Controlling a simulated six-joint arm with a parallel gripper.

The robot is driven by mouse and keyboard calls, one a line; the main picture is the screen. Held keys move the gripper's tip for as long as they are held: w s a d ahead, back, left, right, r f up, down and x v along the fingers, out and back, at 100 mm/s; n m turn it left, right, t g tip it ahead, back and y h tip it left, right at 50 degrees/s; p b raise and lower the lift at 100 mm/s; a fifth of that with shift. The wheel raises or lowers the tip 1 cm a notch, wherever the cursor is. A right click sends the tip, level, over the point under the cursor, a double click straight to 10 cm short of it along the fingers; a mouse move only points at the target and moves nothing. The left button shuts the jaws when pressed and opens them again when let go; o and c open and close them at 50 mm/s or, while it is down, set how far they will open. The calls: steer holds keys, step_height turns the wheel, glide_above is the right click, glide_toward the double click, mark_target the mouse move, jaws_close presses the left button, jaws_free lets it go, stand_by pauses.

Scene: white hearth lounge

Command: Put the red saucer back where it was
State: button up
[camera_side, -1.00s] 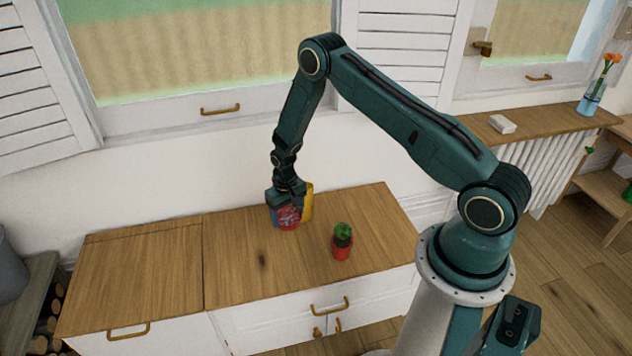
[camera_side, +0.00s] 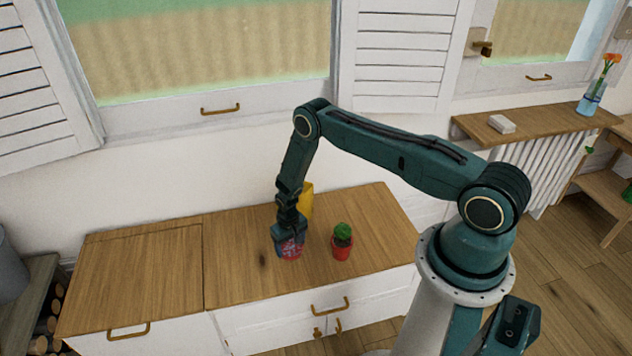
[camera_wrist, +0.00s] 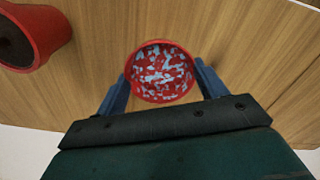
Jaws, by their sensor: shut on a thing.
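The red saucer (camera_wrist: 162,71) is round, with a red rim and a face speckled blue and white. It sits between the two blue fingers of my gripper (camera_wrist: 162,85) in the wrist view, which are shut on it. In the side view my gripper (camera_side: 290,247) points down over the front middle of the wooden cabinet top (camera_side: 240,275), and the saucer (camera_side: 291,254) shows partly at its tip, at or just above the wood. I cannot tell whether it touches. Part of the saucer is hidden by the gripper.
A green cactus in a red pot (camera_side: 342,250) stands close to the right of my gripper; a red pot (camera_wrist: 45,30) shows at upper left in the wrist view. A yellow object (camera_side: 306,201) stands behind my arm. The cabinet top's left side is clear.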

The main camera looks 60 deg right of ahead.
mark_target(291, 251)
steer(key=shift+f, duration=0.5)
steer(key=shift+f, duration=0.1)
steer(key=shift+f, duration=1.8)
steer(key=shift+f, duration=0.15)
steer(key=o, duration=1)
steer(key=shift+r, duration=0.2)
step_height(291, 251, up, 12)
